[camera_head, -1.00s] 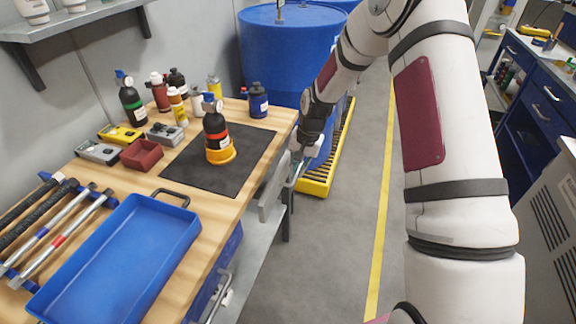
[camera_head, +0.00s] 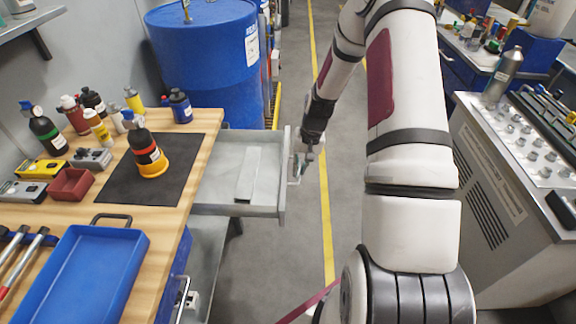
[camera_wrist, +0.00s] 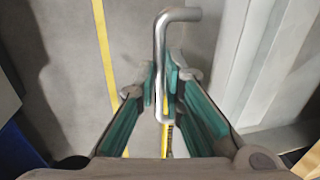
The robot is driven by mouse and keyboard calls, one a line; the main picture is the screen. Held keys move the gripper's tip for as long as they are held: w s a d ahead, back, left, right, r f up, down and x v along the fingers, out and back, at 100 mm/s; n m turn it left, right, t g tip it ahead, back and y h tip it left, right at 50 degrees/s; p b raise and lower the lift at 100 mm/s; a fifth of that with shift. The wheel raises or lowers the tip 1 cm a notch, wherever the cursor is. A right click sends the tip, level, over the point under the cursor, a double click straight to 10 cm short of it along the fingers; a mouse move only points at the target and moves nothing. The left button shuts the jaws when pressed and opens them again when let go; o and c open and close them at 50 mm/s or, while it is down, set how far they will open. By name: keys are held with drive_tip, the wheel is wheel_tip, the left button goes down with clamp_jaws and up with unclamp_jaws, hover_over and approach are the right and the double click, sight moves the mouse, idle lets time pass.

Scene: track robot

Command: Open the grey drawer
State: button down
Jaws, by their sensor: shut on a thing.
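The grey drawer (camera_head: 229,209) is pulled out from under the right edge of the wooden workbench (camera_head: 209,143) in the head view. Its open top shows a pale grey inside with a raised strip. My gripper (camera_head: 302,162) is at the drawer's front panel, on the outer right side. In the wrist view, my gripper (camera_wrist: 168,92) has its green-lined fingers closed around the metal drawer handle (camera_wrist: 161,50). The handle's bent end sticks out beyond the fingers. The drawer front shows on the right of the wrist view.
A blue tray (camera_head: 128,236), a black mat (camera_head: 115,190) and several bottles are on the workbench. A blue barrel (camera_head: 205,60) stands behind the drawer. A blue drawer (camera_head: 172,290) is below the bench top. Clear floor lies right of the drawer.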

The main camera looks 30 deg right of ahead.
drive_tip(key=shift+s+d, duration=0.25)
drive_tip(key=shift+d, duration=0.05)
drive_tip(key=c, duration=1.7)
unclamp_jaws()
drive_tip(key=r, duration=0.4)
drive_tip(key=d+r, duration=0.1)
drive_tip(key=r, duration=0.3)
drive_tip(key=s+r, duration=0.1)
drive_tip(key=r, duration=0.2)
drive_tip(key=shift+s+d+r, duration=0.1)
drive_tip(key=shift+d+r, duration=0.3)
